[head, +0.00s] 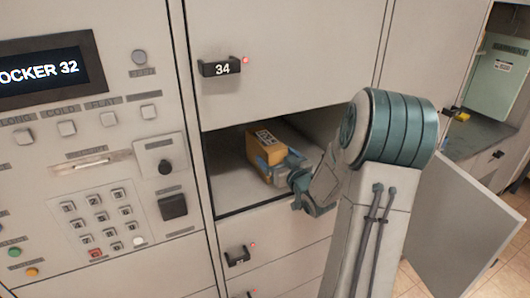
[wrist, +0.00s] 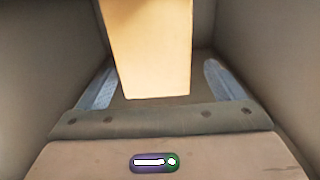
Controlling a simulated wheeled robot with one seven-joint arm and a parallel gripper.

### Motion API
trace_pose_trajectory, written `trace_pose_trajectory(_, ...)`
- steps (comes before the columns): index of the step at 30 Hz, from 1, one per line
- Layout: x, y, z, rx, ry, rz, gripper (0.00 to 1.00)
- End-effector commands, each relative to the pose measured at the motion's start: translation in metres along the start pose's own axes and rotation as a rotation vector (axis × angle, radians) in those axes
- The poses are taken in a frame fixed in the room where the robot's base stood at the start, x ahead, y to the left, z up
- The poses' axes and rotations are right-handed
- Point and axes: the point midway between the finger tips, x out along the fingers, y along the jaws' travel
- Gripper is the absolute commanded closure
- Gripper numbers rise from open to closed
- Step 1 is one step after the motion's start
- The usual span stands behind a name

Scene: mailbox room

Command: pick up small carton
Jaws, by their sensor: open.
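The small carton (head: 264,145) is an orange-brown box with a pale label on top. It stands inside an open locker compartment below door 34. In the wrist view the carton (wrist: 148,50) rises between the two fingers, with its top cut off by the frame. My gripper (head: 273,163) reaches into the compartment at the carton's near right side. In the wrist view my gripper (wrist: 158,88) is open, with one blue-grey finger on each side of the carton. Gaps show between the carton and both fingers. Part of the carton is hidden behind my gripper in the head view.
The open compartment (head: 230,185) has walls close on both sides of my gripper. Its door (head: 465,225) hangs open at the right. Door 34 (head: 280,55) is shut above, and shut drawers lie below. A keypad panel (head: 95,220) stands at the left.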

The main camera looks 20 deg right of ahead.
Motion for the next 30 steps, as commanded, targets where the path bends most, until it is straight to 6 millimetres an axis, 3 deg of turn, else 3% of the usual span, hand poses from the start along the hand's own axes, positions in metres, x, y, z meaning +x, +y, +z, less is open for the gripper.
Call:
trace_pose_trajectory(5, 0.011, 0.001, -0.002, 0.001, 0.001, 0.001, 0.11)
trace_pose_trajectory(15, 0.052, 0.005, -0.004, 0.001, 0.0, 0.0, 0.11)
trace_pose_trajectory(25, 0.058, 0.005, -0.003, 0.0, 0.0, 0.001, 0.11)
trace_pose_trajectory(30, 0.058, 0.005, -0.003, 0.0, 0.0, 0.001, 0.58)
